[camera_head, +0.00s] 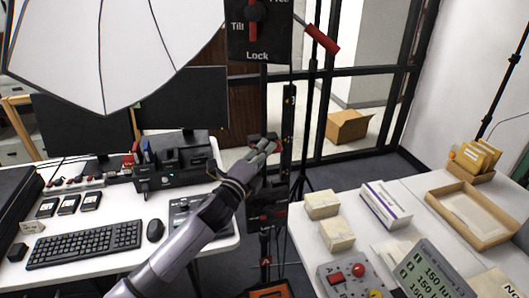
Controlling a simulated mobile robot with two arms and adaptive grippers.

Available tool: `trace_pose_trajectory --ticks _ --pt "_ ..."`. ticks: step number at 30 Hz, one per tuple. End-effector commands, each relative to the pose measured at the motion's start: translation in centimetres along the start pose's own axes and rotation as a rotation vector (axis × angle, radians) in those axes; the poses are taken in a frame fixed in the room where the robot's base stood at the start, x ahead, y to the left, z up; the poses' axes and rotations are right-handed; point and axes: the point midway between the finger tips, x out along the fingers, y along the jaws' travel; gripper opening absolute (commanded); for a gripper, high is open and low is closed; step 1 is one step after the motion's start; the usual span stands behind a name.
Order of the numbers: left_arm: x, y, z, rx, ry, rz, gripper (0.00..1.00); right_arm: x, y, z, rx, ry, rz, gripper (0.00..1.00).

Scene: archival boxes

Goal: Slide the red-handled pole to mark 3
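A dark upright pole (288,125) stands in the gap between the two white tables, with small light marks on its face that are too small to read. My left gripper (267,147) is at the left side of this pole, around mid-height. A bit of red shows by its fingers, partly hidden, and I cannot tell whether they are closed on it. A red handle (322,39) sticks out at a slant higher up, by a thin dark stand. Mark 3 cannot be made out. My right gripper is not in view.
A black panel (245,43) lettered Tilt and Lock hangs above the pole. A white umbrella (60,40) fills the upper left. The left table holds a keyboard (85,246) and mouse (155,230). The right table holds boxes (321,204) and a control box with a red button (337,278).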

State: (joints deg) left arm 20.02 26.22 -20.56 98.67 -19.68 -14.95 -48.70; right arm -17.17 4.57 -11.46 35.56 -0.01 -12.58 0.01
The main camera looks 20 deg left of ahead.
Motion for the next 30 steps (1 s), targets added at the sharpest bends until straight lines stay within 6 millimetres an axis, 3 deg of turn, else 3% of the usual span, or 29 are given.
trace_pose_trajectory --ticks 6,25,30 --pt "0.0 0.0 0.0 0.000 0.000 0.000 0.00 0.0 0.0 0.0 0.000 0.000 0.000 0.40" --pt "0.0 0.1 0.0 0.002 -0.001 0.002 0.00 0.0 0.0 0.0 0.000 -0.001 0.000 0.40" --pt "0.1 -1.0 0.2 0.003 0.000 0.000 0.00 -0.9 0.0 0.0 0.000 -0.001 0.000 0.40"
